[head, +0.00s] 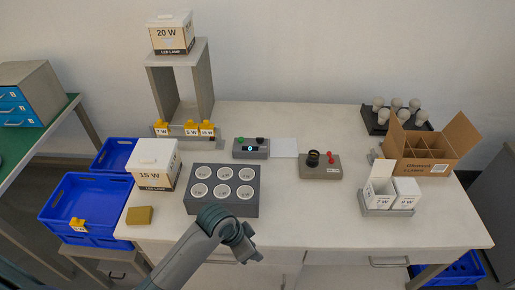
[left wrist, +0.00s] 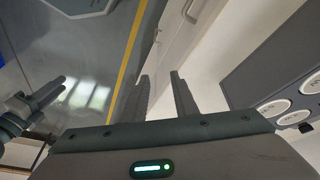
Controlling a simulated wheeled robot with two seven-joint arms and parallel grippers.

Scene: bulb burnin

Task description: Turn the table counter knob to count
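The grey counter box (head: 251,148) stands near the middle of the table. It has a small lit display, a green button and a black knob (head: 260,140) on top; the knob's setting is too small to read. My left gripper (head: 249,250) is at the table's front edge, in front of the socket block and well short of the counter. In the left wrist view its two fingers (left wrist: 160,98) are apart with nothing between them. What looks like my right gripper (left wrist: 45,97) shows at the left of that view, its fingers apart; the head view does not show it.
The socket block (head: 222,190) lies between my left gripper and the counter. A second grey box (head: 320,166) with a dark knob and red button stands to the right. A white pad (head: 284,148) lies beside the counter. The front middle-right of the table is clear.

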